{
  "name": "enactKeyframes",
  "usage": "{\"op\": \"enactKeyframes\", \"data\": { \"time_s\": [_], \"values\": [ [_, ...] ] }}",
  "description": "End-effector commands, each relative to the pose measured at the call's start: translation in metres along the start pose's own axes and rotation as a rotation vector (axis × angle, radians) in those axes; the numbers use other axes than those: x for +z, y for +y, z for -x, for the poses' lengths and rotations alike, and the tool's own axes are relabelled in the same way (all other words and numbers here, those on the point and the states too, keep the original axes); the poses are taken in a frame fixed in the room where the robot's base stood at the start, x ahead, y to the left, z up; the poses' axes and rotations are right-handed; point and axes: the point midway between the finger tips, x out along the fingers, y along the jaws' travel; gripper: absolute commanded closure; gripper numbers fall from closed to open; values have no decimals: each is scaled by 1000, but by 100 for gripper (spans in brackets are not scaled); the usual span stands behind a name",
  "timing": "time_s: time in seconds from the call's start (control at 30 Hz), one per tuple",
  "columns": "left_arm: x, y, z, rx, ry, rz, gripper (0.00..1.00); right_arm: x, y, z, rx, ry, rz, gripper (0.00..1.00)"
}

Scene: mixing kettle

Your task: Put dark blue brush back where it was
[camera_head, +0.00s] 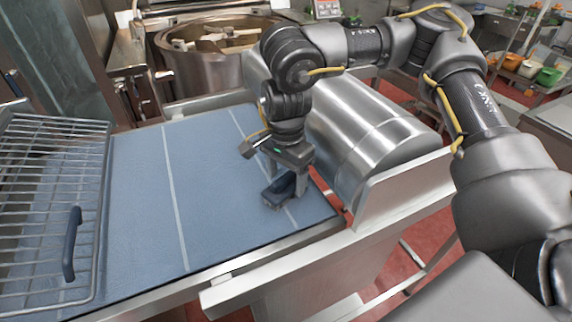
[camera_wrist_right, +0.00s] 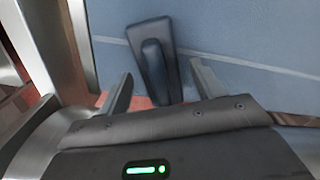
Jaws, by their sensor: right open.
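The dark blue brush (camera_head: 283,191) lies on the blue mat-like surface (camera_head: 141,205) near its right end, close to the steel drum. My right gripper (camera_head: 286,180) points down just above the brush. In the right wrist view the brush (camera_wrist_right: 154,62) lies between and ahead of the two open fingers (camera_wrist_right: 157,88), with a gap on each side. The fingers do not appear to grip it. My left gripper is not in view.
A steel drum (camera_head: 368,140) stands right of the brush. A large kettle (camera_head: 215,72) stands behind. The middle of the surface is clear.

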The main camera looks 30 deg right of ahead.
Motion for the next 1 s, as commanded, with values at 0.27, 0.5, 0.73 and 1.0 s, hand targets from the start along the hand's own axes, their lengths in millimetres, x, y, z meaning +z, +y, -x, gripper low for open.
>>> {"op": "enactKeyframes", "data": {
  "time_s": [0.27, 0.5, 0.73, 1.0],
  "values": [
    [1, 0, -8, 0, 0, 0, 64, 0, -2, 45, -8, 4, 0, 33],
    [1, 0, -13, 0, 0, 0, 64, 0, -1, 94, -5, 2, -2, 33],
    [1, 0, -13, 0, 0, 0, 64, 0, 0, 118, -1, 2, -1, 33],
    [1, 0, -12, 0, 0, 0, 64, 0, 0, 121, 0, 0, 0, 33]
  ]
}}
